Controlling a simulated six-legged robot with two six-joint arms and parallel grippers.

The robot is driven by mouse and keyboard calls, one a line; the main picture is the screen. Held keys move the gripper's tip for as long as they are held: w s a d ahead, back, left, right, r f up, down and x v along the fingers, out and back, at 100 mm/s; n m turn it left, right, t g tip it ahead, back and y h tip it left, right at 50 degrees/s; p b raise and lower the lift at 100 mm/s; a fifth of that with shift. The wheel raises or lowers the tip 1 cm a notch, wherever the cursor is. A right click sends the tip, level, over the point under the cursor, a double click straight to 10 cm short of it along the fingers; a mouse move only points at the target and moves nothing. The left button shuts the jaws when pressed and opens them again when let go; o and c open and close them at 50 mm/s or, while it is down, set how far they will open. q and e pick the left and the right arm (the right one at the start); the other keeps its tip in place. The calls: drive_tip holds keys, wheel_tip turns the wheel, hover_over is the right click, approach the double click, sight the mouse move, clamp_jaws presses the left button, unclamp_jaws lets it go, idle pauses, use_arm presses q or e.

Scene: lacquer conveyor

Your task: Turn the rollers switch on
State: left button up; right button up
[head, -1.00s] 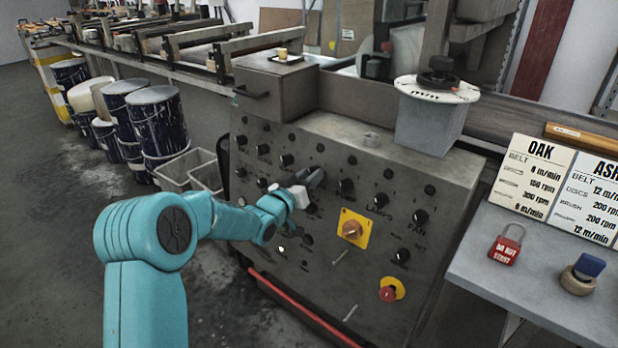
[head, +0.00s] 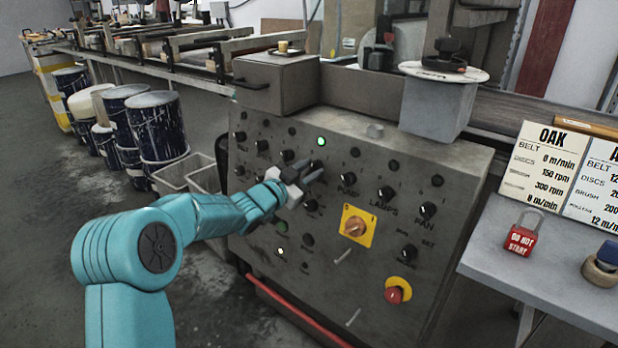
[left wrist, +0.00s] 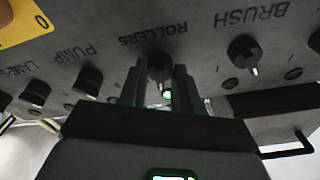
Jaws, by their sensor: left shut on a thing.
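The rollers switch is a dark rotary knob (head: 317,166) on the grey sloping control panel (head: 270,215). In the left wrist view the knob (left wrist: 160,68) sits by the label ROLLERS (left wrist: 153,34). My left gripper (head: 309,172) is shut on this knob, with its fingers on both sides of it; it also shows in the left wrist view (left wrist: 160,85). The fingers hide part of the knob. The lamp (head: 321,141) above the knob glows green; it also shows between the fingers in the left wrist view (left wrist: 167,95). My right gripper is not in view.
Close by are the brush knob (left wrist: 242,52), the pump knob (head: 348,180) and the lamps knob (head: 386,193). A yellow-plated switch (head: 354,228) and a red emergency button (head: 396,290) sit lower. A red padlock (head: 521,238) stands on the side table (head: 500,270).

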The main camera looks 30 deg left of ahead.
use_arm(q)
drive_tip(key=shift+a+m+h, duration=0.1)
drive_tip(key=shift+m+h, duration=0.5)
drive_tip(key=shift+m, duration=1.7)
drive_tip(key=o, duration=1)
drive_tip(key=shift+o, duration=0.2)
drive_tip(key=s+a+p, duration=0.2)
drive_tip(key=s+a, duration=0.1)
drive_tip(key=s, duration=1.3)
